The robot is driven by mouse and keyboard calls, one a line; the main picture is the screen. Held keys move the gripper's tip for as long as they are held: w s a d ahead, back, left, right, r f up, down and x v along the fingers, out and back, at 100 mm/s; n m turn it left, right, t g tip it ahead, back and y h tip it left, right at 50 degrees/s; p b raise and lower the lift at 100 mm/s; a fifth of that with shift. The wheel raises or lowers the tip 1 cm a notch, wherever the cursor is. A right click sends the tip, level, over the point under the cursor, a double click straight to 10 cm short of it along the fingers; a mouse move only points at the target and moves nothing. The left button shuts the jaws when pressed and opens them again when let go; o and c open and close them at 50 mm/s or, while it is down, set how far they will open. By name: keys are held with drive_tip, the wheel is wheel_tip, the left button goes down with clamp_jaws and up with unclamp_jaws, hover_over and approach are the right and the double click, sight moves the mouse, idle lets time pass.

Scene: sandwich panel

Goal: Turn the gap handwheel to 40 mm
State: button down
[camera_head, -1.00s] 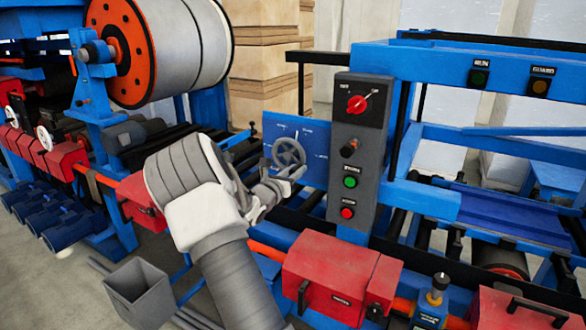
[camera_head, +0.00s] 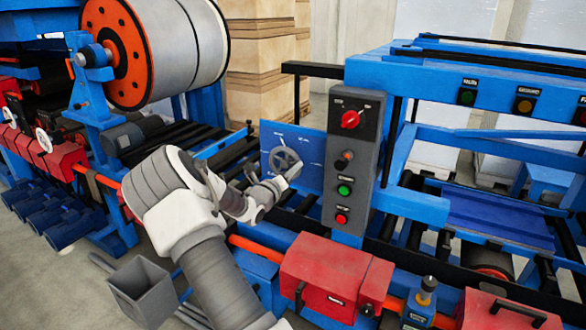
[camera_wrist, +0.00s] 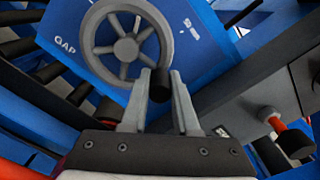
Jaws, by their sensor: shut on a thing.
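The grey gap handwheel (camera_head: 285,160) is a spoked wheel on a blue panel (camera_head: 316,178). In the wrist view the wheel (camera_wrist: 98,50) shows near the top, with the word GAP on the blue panel (camera_wrist: 75,76) to its left. A dark knob (camera_wrist: 159,88) at the wheel's lower right rim sits between my fingers. My gripper (camera_wrist: 160,85) is shut on this knob. In the head view my gripper (camera_head: 288,172) is at the wheel's right side, and its fingers are too small to make out. I cannot read the gap setting.
A grey control box (camera_head: 350,165) with a red rotary switch, a green button and a red button stands just right of the wheel. Red boxes (camera_head: 330,275) line the front rail. A grey bin (camera_head: 142,292) stands at lower left.

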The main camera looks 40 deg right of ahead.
drive_tip(key=shift+r, duration=0.2)
drive_tip(key=c, duration=0.7)
unclamp_jaws()
drive_tip(key=shift+f, duration=0.1)
drive_tip(key=b+v, duration=0.2)
drive_tip(key=v, duration=1.5)
drive_tip(key=shift+s+a, duration=0.1)
drive_tip(key=shift+a, duration=0.05)
